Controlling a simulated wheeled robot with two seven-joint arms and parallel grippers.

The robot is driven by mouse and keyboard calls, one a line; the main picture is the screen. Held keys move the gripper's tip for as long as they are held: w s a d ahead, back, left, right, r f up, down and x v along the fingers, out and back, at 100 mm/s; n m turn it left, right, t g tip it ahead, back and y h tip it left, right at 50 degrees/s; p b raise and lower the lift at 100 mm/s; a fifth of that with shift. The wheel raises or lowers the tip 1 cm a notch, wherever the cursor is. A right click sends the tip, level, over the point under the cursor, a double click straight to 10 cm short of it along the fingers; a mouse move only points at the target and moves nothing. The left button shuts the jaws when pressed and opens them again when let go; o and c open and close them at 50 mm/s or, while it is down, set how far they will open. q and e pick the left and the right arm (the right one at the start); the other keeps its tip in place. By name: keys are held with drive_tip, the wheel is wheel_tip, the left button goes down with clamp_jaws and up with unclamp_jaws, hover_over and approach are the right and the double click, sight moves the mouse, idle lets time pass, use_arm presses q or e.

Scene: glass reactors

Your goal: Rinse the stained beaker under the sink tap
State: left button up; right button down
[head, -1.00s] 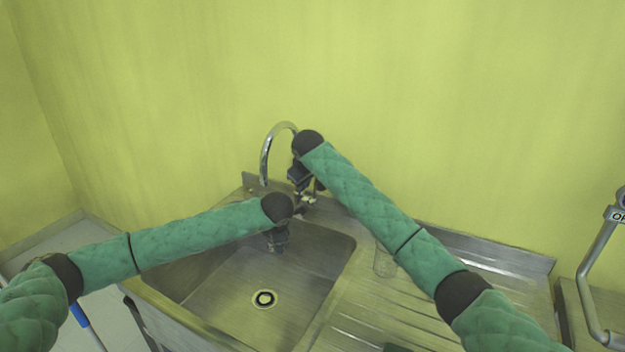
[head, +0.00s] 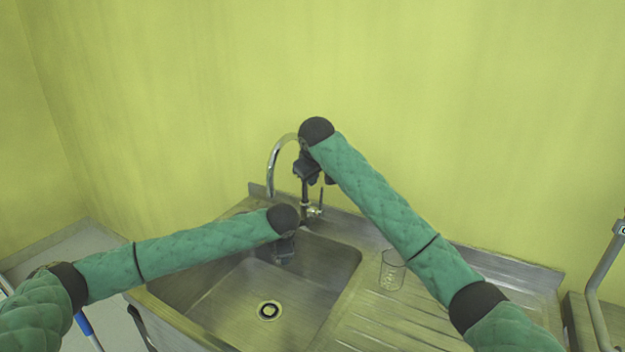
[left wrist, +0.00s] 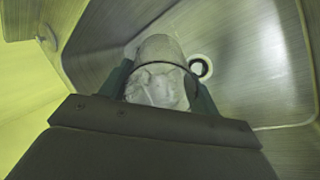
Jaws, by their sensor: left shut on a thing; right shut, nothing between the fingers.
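My left gripper (head: 286,252) points down into the sink basin, below and in front of the tap. In the left wrist view its fingers (left wrist: 160,92) are shut on the stained beaker (left wrist: 158,52), a cloudy, whitish glass with its rim towards the camera. In the head view the gripper and wrist hide this beaker. The chrome tap (head: 273,165) arches at the back of the sink (head: 235,320). My right gripper (head: 314,178) is shut and empty, beside the tap and above its base and lever (head: 316,210). I cannot make out a water stream.
A clear glass beaker (head: 391,272) stands on the ribbed drainboard (head: 385,325) right of the basin, close to my right forearm. The drain (head: 269,310) is open to view in the basin floor. The yellow wall (head: 450,110) is close behind the tap.

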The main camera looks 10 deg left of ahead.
use_arm(q)
drive_tip(key=s+d+b, duration=0.1)
drive_tip(key=s+d, duration=0.1)
drive_tip(key=s, duration=0.5)
drive_tip(key=shift+s+d+b, duration=0.3)
drive_tip(key=shift+d+b, duration=0.05)
idle(0.4)
idle(0.7)
idle(0.5)
drive_tip(key=s+d+r, duration=0.1)
drive_tip(key=s+r, duration=0.3)
drive_tip(key=shift+s+d+b, duration=0.3)
drive_tip(key=shift+s+b, duration=0.05)
idle(1.2)
